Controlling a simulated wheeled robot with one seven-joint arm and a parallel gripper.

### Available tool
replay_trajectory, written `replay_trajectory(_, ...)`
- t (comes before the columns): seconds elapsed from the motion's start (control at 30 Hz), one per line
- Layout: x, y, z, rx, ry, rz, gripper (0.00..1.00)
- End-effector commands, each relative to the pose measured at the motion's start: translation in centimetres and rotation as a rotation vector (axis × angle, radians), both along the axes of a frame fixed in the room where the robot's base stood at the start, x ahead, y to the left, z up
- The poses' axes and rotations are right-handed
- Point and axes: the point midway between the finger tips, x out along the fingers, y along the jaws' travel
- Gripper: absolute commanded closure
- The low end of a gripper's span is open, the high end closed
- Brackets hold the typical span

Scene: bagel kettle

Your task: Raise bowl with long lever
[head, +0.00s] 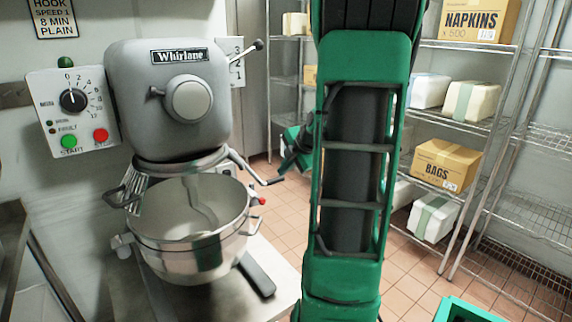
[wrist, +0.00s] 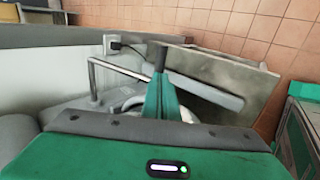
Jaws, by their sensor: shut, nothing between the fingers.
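The steel bowl (head: 190,250) hangs at the front of the grey mixer (head: 168,105), with the mixing tool reaching down into it. A long bent metal rod (head: 243,168), which looks like the long lever, slopes down to the right from the mixer's side. It also shows in the wrist view (wrist: 118,68). A shorter lever with a red knob (head: 262,201) sits below it by the bowl rim. My gripper (head: 280,174) is shut and empty, its dark tips close to the rod's outer end. In the wrist view my gripper (wrist: 160,58) points ahead; I cannot tell whether it touches the rod.
A steel table (head: 215,295) carries the mixer, with a grey mixer foot (head: 257,275) on it. A control panel (head: 72,110) is left of the mixer. Wire shelves (head: 475,130) with boxes stand at the right. A green crate (head: 462,310) is at the lower right. Tiled floor lies between.

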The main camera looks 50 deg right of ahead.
Motion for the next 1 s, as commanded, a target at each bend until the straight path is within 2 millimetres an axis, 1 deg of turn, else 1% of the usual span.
replay_trajectory(0.03, 0.6, -0.1, -0.9, 0.003, 0.001, 0.001, 1.00)
replay_trajectory(0.2, 2.2, -0.5, -2.8, 0.002, 0.000, 0.000, 1.00)
replay_trajectory(0.4, 3.3, -0.8, -4.2, 0.001, 0.001, -0.001, 1.00)
replay_trajectory(0.6, 3.6, -0.8, -4.5, 0.001, 0.000, -0.001, 1.00)
replay_trajectory(1.0, 3.4, -1.2, -4.7, -0.001, -0.007, -0.007, 1.00)
